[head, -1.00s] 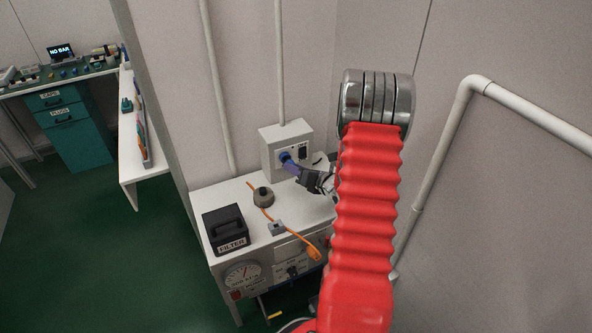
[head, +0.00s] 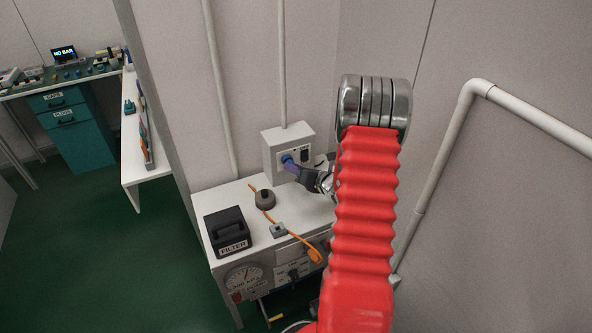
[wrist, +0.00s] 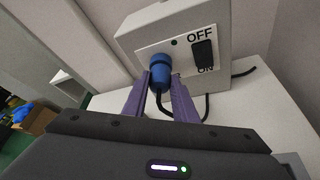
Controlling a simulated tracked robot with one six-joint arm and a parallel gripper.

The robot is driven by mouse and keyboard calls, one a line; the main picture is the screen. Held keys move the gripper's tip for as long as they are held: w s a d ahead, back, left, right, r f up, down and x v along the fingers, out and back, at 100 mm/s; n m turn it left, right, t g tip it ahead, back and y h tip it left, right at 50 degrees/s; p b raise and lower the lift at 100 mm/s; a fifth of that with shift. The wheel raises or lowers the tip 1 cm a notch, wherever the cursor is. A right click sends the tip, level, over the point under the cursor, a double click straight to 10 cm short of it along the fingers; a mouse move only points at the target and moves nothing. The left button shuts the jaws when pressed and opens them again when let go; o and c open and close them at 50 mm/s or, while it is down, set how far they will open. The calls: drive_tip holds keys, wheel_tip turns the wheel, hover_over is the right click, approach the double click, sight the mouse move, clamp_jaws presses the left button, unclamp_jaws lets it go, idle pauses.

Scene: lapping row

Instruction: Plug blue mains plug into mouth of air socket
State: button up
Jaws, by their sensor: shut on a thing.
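The air socket is a pale grey wall box (head: 287,151) above the back of the white bench. Its white front plate bears a black OFF/ON switch, clear in the wrist view (wrist: 202,53). The blue mains plug (wrist: 160,70) is at that plate, left of the switch; it also shows in the head view (head: 287,159). My gripper (wrist: 161,98) is shut on the plug, with one purple finger on each side. The plug points into the plate and its front end touches or enters it; how deep is hidden. A black cable (wrist: 201,106) hangs behind the plug.
On the bench (head: 222,192) stand a black FILTER box (head: 228,230), a dark round knob-like piece (head: 265,199) and an orange cable (head: 296,238) with a small grey block. A pressure gauge (head: 243,279) is on the front. White pipes run up the walls.

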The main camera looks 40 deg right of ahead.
drive_tip(key=shift+w, duration=0.15)
drive_tip(key=o, duration=1.1)
drive_tip(key=v, duration=1.3)
drive_tip(key=shift+s+r, duration=0.1)
drive_tip(key=shift+s, duration=0.25)
